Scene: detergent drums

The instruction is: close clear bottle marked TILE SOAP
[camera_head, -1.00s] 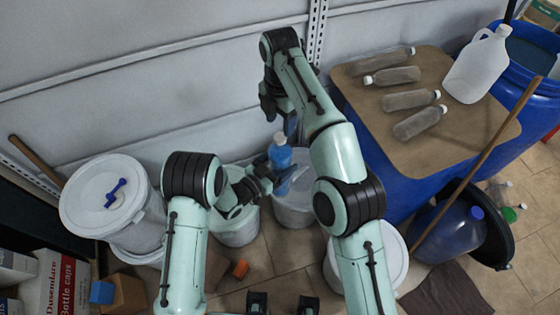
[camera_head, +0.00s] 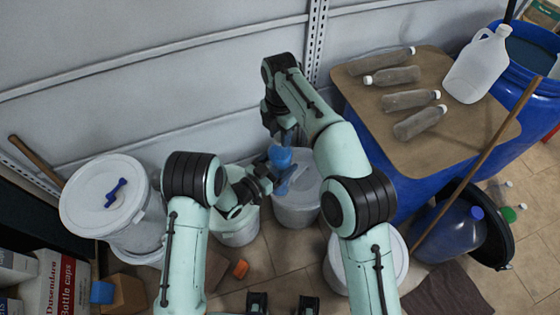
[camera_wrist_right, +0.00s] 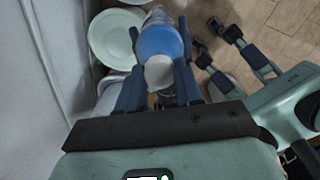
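A clear bottle with blue contents (camera_head: 280,157) is in the middle of the head view, above the pails. Its marking cannot be read. My left gripper (camera_head: 284,180) is shut on the bottle's body and holds it up. My right gripper (camera_head: 275,127) points down just above the bottle, with its fingers apart. The right wrist view shows the bottle (camera_wrist_right: 159,41) beyond and between the right fingers (camera_wrist_right: 158,88). Its pale top (camera_wrist_right: 158,72) lies between those fingers, with a gap visible. The bottle's lower part is hidden behind the left gripper in the head view.
An open white pail (camera_head: 238,225) and a lidded grey pail (camera_head: 296,205) stand below the bottle. A board (camera_head: 368,110) with several bottles and a white jug (camera_head: 479,68) lies on a blue drum at right. The grey wall (camera_head: 150,70) is close behind.

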